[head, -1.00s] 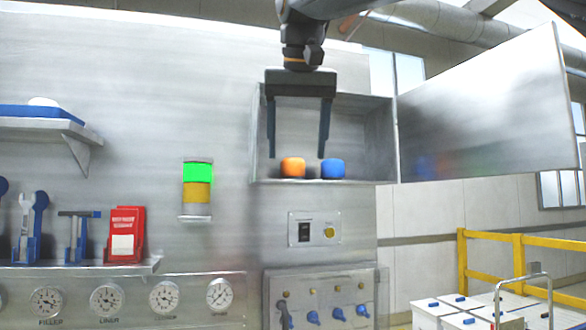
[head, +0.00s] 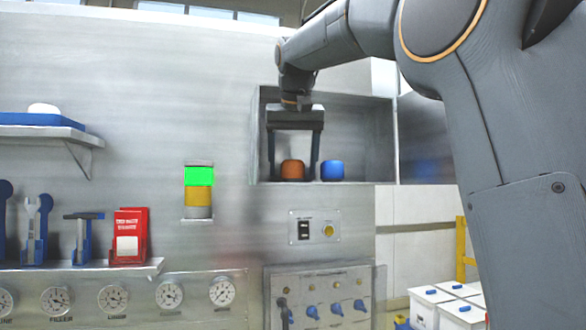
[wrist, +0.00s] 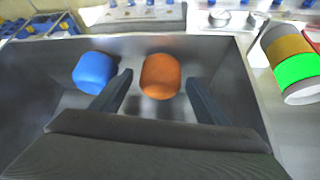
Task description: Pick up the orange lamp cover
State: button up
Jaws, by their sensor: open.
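The orange lamp cover (head: 292,170) stands on the floor of an open wall cabinet. A blue lamp cover (head: 332,170) stands beside it on the right. My gripper (head: 292,172) is inside the cabinet opening, its fingers pointing down on either side of the orange cover. In the wrist view the orange cover (wrist: 160,76) lies between and beyond the two open fingertips (wrist: 158,80), and the blue cover (wrist: 95,71) is outside the finger at left. I cannot tell how far the fingers reach around the orange cover.
The cabinet (head: 386,182) has side walls, a top and a lower lip around my gripper. Its door (head: 425,150) is open at right, partly hidden by my arm. A green and amber stack light (head: 199,186) is on the wall at left.

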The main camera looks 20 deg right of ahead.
jog(key=shift+w+f, duration=0.2)
jog(key=shift+f, duration=0.1)
jog(key=c, duration=1.1)
jog(key=shift+r, duration=0.15)
